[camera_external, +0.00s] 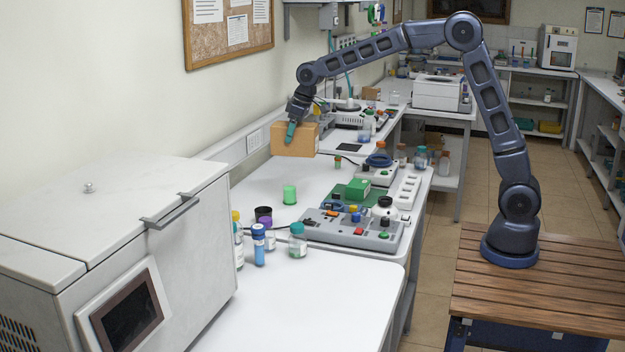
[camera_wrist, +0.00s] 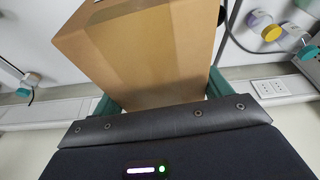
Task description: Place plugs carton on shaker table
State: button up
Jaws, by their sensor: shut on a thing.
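A brown cardboard carton (camera_external: 297,141) is held at the end of my arm, near the wall and over the far part of the white bench. My gripper (camera_external: 291,131) is shut on it, with a teal finger showing against it. In the wrist view the carton (camera_wrist: 140,50) fills the upper middle, between teal fingers at its left and right sides; its far end is cut off by the frame. I cannot tell for sure which device is the shaker table; a grey control unit (camera_external: 340,233) with a green platform behind it stands on the bench.
A green block (camera_external: 357,188) lies on the green platform. Several bottles, including a teal-capped one (camera_external: 297,241), stand in front. A large grey machine (camera_external: 110,245) fills the left foreground.

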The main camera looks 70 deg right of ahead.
jog(key=s+a+n+y, duration=0.15)
jog(key=s+a, duration=0.35)
jog(key=a, duration=0.7)
jog(key=s+a+n+h, duration=0.1)
jog(key=s+a+n, duration=0.3)
jog(key=a, duration=0.9)
jog(key=s+a+n+g+y, duration=0.1)
jog(key=s+a+n, duration=0.1)
jog(key=s+a, duration=1.35)
jog(key=f, duration=2)
jog(key=shift+s+d+f, duration=0.1)
jog(key=shift+s+d, duration=0.05)
jog(key=shift+d, duration=0.1)
jog(key=shift+f, duration=0.1)
jog(key=o, duration=1.1)
